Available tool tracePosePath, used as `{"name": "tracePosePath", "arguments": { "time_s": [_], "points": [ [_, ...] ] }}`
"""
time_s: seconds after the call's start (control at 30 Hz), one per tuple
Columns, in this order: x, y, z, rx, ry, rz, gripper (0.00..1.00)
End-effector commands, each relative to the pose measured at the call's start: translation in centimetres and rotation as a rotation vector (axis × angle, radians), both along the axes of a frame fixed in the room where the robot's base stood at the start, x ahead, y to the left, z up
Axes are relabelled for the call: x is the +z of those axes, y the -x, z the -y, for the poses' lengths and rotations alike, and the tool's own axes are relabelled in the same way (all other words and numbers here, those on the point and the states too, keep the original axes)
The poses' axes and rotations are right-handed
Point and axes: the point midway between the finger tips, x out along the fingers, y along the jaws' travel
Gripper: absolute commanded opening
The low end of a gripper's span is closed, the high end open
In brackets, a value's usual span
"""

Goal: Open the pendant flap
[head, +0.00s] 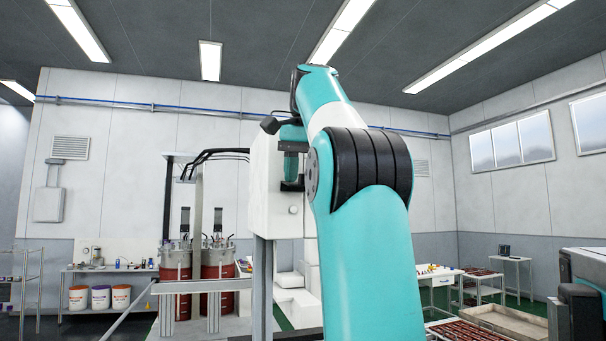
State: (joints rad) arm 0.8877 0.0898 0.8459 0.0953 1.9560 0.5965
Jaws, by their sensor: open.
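A white box-shaped housing (265,185) stands on a grey post in the middle of the head view, left of my raised teal arm. A small round fitting (293,210) shows on its face. I cannot make out the pendant flap or tell whether it is open; my arm covers the housing's right side. My arm rises in front, bends at the top and comes down at the housing. My gripper (292,186) is a small dark shape in front of the housing's upper part. Its fingers are too small to make out, and I cannot tell whether it touches anything.
Left of the housing stand red drums (219,265) with hoses above, behind a grey rail (200,286). A bench with several buckets (99,298) is farther left. A tray (503,320) and a dark machine (583,290) are at the right.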

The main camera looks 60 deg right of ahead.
Motion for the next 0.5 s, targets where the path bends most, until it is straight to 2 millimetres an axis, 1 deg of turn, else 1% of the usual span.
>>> {"name": "tracePosePath", "arguments": {
  "time_s": [0.2, 0.5],
  "points": [
    [1.1, 0.2, -0.2, 0.000, 0.003, 0.002, 0.42],
    [1.2, 5.5, -5.1, -0.002, 0.003, 0.002, 0.42]
  ]
}}
